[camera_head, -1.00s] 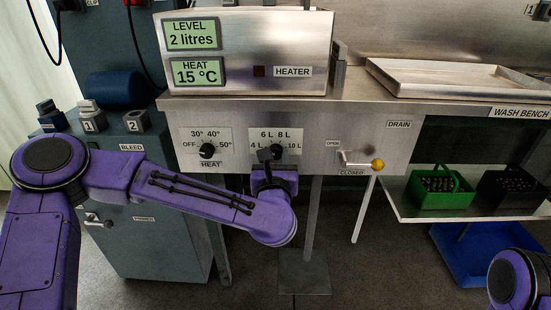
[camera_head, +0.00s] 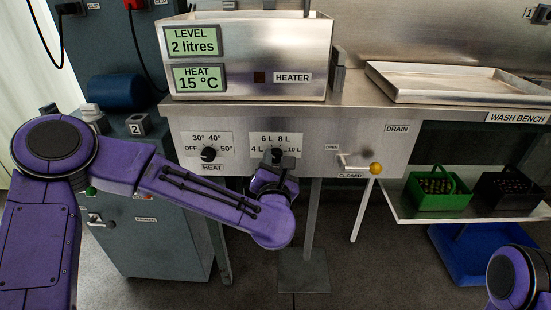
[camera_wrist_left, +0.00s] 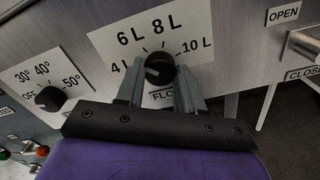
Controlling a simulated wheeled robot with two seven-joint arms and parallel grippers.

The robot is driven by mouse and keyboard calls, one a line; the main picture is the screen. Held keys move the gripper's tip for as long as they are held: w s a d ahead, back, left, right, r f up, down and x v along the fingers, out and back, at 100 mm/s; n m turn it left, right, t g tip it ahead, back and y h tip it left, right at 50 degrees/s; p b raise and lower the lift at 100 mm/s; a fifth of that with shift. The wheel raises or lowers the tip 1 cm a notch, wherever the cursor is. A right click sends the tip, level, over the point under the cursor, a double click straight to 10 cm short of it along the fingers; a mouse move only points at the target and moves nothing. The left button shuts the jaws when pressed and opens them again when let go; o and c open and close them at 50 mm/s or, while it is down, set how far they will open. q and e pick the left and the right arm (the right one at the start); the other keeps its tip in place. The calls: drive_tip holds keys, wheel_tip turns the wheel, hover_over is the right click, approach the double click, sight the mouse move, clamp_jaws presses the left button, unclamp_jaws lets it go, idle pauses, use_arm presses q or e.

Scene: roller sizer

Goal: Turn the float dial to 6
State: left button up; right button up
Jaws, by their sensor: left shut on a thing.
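The float dial (camera_head: 277,155) is a round black knob on the steel front panel, under a white scale marked 4 L, 6 L, 8 L and 10 L. It also shows in the left wrist view (camera_wrist_left: 159,68), where a pale mark on its face points left, roughly toward 4 L. My left gripper (camera_wrist_left: 160,82) is shut on the dial, with one grey finger on each side of it. The fingers hide part of the FLOAT label under the dial. In the head view, the left gripper (camera_head: 275,170) reaches the dial from below. My right gripper is out of view.
The black heat dial (camera_head: 208,153) is left of the float dial. A drain lever with a yellow knob (camera_head: 376,168) is to the right. Displays above read 2 litres and 15 °C. A green crate (camera_head: 437,190) stands on the lower right shelf.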

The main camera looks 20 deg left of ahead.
use_arm(q)
drive_tip(key=shift+m+p, duration=0.85)
drive_tip(key=shift+m, duration=1.25)
drive_tip(key=o, duration=1)
drive_tip(key=shift+d, duration=0.1)
drive_tip(key=shift+o, duration=0.2)
drive_tip(key=shift+s, duration=0.15)
drive_tip(key=v, duration=1)
drive_tip(key=shift+s, duration=0.2)
drive_tip(key=shift+m, duration=0.3)
